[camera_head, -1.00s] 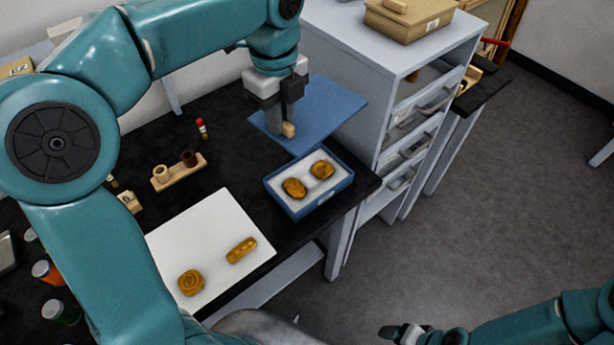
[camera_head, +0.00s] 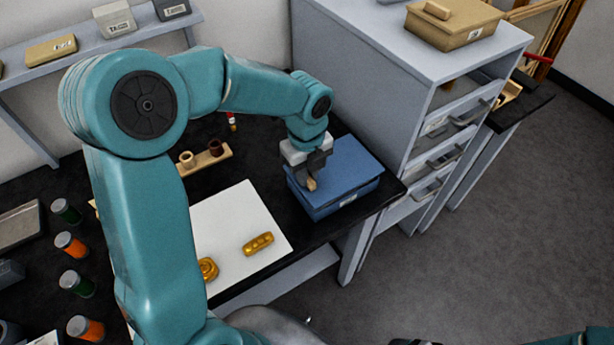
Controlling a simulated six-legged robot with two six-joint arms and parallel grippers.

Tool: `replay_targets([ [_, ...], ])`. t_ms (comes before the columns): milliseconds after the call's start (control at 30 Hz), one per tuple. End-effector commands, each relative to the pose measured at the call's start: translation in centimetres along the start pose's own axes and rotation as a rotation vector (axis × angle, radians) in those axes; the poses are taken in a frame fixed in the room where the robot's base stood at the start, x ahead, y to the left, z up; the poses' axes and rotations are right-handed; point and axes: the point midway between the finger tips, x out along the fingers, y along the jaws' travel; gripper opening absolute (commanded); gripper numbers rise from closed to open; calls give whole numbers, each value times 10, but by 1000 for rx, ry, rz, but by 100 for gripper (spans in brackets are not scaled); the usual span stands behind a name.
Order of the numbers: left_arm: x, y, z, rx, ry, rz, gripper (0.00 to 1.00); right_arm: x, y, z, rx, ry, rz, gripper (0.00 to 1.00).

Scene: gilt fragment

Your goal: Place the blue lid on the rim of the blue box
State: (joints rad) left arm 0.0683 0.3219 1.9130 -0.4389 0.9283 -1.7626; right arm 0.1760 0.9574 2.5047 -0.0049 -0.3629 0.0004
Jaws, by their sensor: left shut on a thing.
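The blue lid (camera_head: 348,166) lies over the top of the blue box (camera_head: 346,199) near the right end of the black table. Its edges look roughly lined up with the box, and I cannot tell whether it touches the rim all round. My left gripper (camera_head: 311,183) is shut on the lid's small wooden knob. The lid hides the inside of the box. Of my right arm only a little shows at the bottom right edge, and its gripper is not clearly seen.
A white sheet (camera_head: 236,235) with two gilt pieces lies left of the box. A wooden holder (camera_head: 206,159) stands behind it. A grey drawer cabinet (camera_head: 400,100) stands close on the right. Several jars stand at the left.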

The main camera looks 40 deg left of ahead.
Motion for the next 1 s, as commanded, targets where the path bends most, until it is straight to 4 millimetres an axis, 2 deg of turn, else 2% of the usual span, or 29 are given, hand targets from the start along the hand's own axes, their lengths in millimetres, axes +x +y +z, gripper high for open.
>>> replay_targets([
  [33, 9, 0, 0, -1, 2, 3, 0, 0, 0, 0, 0, 0, 0, 77],
  [133, 20, 0, 0, -1, 1, 1, 0, 0, 0, 0, 0, 0, 0, 77],
  [467, 23, 0, 0, -1, 1, 0, 0, 2, 1, 0, 0, 0, 0, 77],
  [500, 24, 0, 0, -1, 1, 0, 19, 2, 1, 0, 0, 0, 0, 77],
  [567, 23, 0, 0, -1, 0, 0, 39, 1, 0, 0, 0, 0, 0, 77],
  [600, 23, 0, 0, -1, 1, 0, 42, 1, 0, 0, 0, 0, 0, 77],
  [867, 22, 0, 0, -1, 0, 0, 42, 0, 0, 0, 0, 0, 0, 77],
  [1000, 9, -1, 0, -2, -2, -4, 42, 0, 0, 0, 0, 0, 0, 77],
])
